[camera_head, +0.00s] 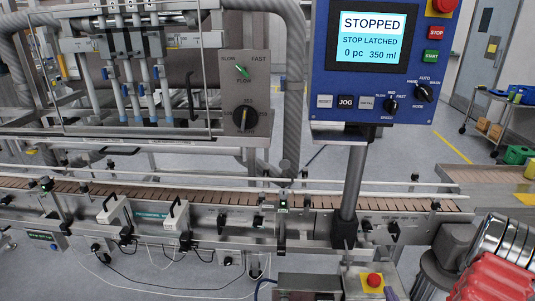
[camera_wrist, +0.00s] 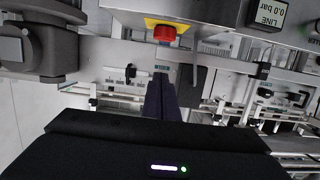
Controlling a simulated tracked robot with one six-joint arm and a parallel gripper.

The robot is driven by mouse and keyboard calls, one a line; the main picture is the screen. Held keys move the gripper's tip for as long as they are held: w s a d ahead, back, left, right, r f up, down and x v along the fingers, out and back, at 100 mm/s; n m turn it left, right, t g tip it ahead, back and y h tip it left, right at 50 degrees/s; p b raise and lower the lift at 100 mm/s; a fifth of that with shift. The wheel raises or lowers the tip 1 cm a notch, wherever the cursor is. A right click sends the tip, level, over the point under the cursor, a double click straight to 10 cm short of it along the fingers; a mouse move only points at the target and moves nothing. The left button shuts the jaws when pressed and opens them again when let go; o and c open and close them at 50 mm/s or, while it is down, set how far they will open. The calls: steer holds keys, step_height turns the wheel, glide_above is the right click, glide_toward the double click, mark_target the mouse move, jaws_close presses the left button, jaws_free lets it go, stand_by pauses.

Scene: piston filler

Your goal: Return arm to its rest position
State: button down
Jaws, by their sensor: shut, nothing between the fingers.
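My gripper (camera_wrist: 163,82) shows in the wrist view as two dark fingers pressed together, with nothing between them. They point up the picture from the dark wrist housing. Beyond the fingertips is a red stop button (camera_wrist: 165,33) on a yellow plate; the fingers look apart from it, though the depth is hard to judge.
The blue control panel (camera_head: 382,112), its screen reading STOPPED, stands on a grey post (camera_head: 353,185) above the conveyor (camera_head: 235,194). A lower red stop button (camera_head: 375,280) sits at the front. A display (camera_wrist: 268,15) reading LINE 0.0 bar is upper right in the wrist view.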

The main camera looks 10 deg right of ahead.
steer(key=s+f+m+g+y, duration=0.1)
steer(key=s+f+g, duration=0.75)
steer(key=f, duration=0.25)
steer(key=s+a+r+n+y, duration=0.1)
steer(key=a+r, duration=1)
steer(key=r, duration=0.3)
steer(key=s+a+r+n+y, duration=0.1)
steer(key=s+a+r, duration=0.1)
steer(key=a+r, duration=1)
steer(key=s+a+r+n+y, duration=0.1)
steer(key=a+r+n, duration=0.1)
steer(key=a+r, duration=0.9)
step_height(320, 180, up, 7)
steer(key=shift+s+a+r+g, duration=0.1)
steer(key=shift+s+a+g, duration=0.25)
steer(key=shift+g, duration=0.1)
